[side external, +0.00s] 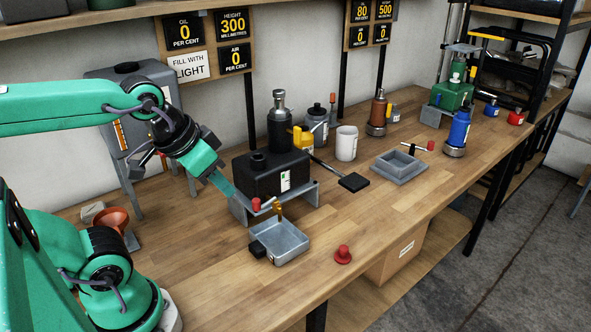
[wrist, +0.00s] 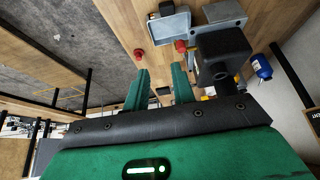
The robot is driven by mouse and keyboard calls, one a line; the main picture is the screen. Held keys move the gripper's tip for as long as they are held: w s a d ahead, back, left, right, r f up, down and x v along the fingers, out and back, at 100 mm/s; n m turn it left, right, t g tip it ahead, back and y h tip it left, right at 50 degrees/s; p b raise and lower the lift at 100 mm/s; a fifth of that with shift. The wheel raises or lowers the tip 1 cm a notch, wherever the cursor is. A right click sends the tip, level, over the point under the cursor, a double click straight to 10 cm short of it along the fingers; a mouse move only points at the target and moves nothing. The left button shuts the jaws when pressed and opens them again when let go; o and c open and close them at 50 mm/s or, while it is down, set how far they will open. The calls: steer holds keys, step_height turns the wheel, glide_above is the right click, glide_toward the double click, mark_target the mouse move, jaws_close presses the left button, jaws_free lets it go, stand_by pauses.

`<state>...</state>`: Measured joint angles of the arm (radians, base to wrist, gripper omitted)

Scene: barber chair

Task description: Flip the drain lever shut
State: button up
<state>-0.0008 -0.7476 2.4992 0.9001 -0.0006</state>
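A red knob (side external: 256,204), apparently the drain lever's end, sits at the front of a black tank (side external: 270,172) on a grey metal stand (side external: 238,208). A brass tap (side external: 278,208) is beside it, above a grey drip tray (side external: 290,239). The lever's angle is too small to tell. My gripper (side external: 222,184) is up and left of the knob, apart from it. In the wrist view my gripper (wrist: 160,85) has its two green fingers apart with nothing between them. The red knob (wrist: 180,46) shows beyond the right fingertip, near the tray (wrist: 168,27).
A loose red knob-shaped piece (side external: 343,256) stands on the bench right of the tray. A yellow-handled tool (side external: 303,138) and a white cup (side external: 346,143) are behind and right of the tank. An orange funnel (side external: 110,220) is at left. Bench front is mostly clear.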

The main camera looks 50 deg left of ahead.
steer(key=shift+o, duration=1.2)
steer(key=shift+w, duration=0.15)
steer(key=n+g, duration=0.2)
steer(key=g, duration=0.4)
glide_above(256, 200)
steer(key=shift+f, duration=1.7)
steer(key=shift+f, duration=0.1)
steer(key=shift+f, duration=3.8)
steer(key=shift+c, duration=0.4)
jaws_close()
